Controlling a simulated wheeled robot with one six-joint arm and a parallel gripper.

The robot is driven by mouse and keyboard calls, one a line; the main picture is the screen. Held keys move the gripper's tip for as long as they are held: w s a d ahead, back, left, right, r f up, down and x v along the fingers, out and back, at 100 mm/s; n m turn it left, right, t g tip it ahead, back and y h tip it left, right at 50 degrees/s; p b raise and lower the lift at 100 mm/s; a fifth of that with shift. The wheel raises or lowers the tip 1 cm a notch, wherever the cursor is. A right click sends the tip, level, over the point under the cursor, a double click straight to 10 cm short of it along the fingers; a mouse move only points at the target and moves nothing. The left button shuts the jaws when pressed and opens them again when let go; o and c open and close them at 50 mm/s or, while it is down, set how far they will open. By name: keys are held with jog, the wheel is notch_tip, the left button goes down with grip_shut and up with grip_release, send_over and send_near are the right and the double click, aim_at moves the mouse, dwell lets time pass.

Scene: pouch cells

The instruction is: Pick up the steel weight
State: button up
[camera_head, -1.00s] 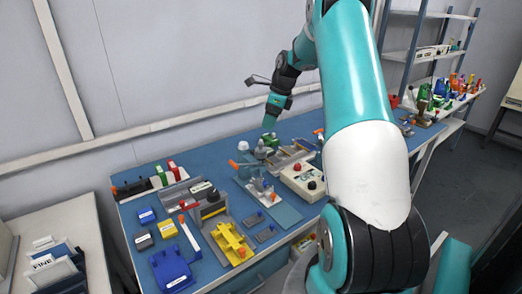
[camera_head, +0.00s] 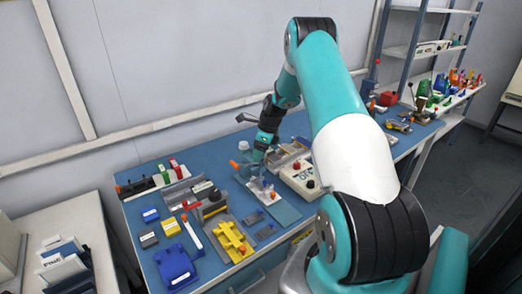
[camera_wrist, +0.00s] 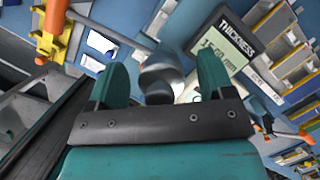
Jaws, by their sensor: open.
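A shiny grey rounded metal piece (camera_wrist: 160,80), which looks like the steel weight, shows in the wrist view between the two teal fingers of my gripper (camera_wrist: 162,78). It shows a gap to each finger. I cannot tell how far beyond the fingertips it sits. The gripper is open and holds nothing. In the head view my gripper (camera_head: 258,158) is low over the middle of the blue bench (camera_head: 290,213). The weight cannot be made out there, as the arm and fixtures crowd that spot.
A thickness gauge with a display (camera_wrist: 225,42) stands close beside the piece. An orange-handled clamp (camera_wrist: 52,30) is at the upper left of the wrist view. Yellow (camera_head: 232,240) and blue (camera_head: 176,267) fixtures stand at the bench's front left. A beige box (camera_head: 300,176) stands right of the gripper.

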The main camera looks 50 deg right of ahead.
jog(key=c, duration=1.2)
jog(key=shift+r, duration=0.1)
